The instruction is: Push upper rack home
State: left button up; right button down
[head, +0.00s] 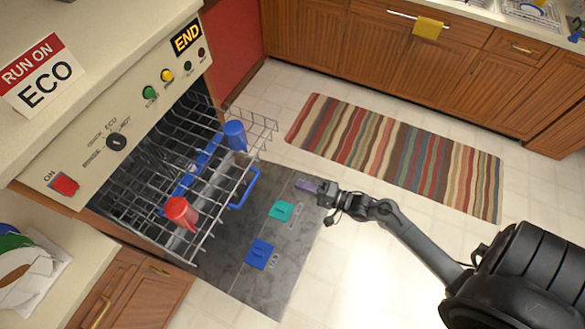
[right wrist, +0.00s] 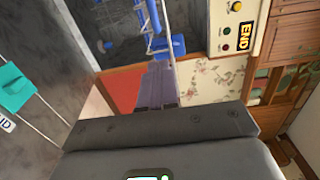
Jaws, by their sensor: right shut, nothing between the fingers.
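The upper rack (head: 259,118), a light wire basket, stands partly out of the dishwasher over the lowered door. A blue handle (head: 245,188) is on its front edge. A red cup (head: 180,211) and a blue cup (head: 235,135) are in the rack. My right gripper (head: 307,186) is shut and empty, to the right of the handle and apart from it, past the rack's front. In the right wrist view its purple fingers (right wrist: 161,84) are together, with blue rack parts (right wrist: 165,45) beyond them. My left gripper is not in view.
The open grey door (head: 225,262) lies below the rack, with a green piece (head: 280,211) and a blue piece (head: 259,253) on it. A control panel (head: 135,120) sits above the opening. A striped rug (head: 400,155) lies on clear floor.

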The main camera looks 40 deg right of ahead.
notch_tip(320, 180, down, 2)
jog(key=d+b, duration=0.1)
jog(key=d, duration=0.1)
jog(key=b, duration=0.2)
send_near(256, 164)
jog(key=x, duration=0.6)
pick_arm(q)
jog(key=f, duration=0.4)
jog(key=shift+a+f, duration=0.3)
pick_arm(e)
jog(key=shift+w+a, duration=0.15)
jog(key=shift+w, duration=0.2)
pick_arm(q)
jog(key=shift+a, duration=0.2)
pick_arm(e)
jog(key=shift+w, duration=0.1)
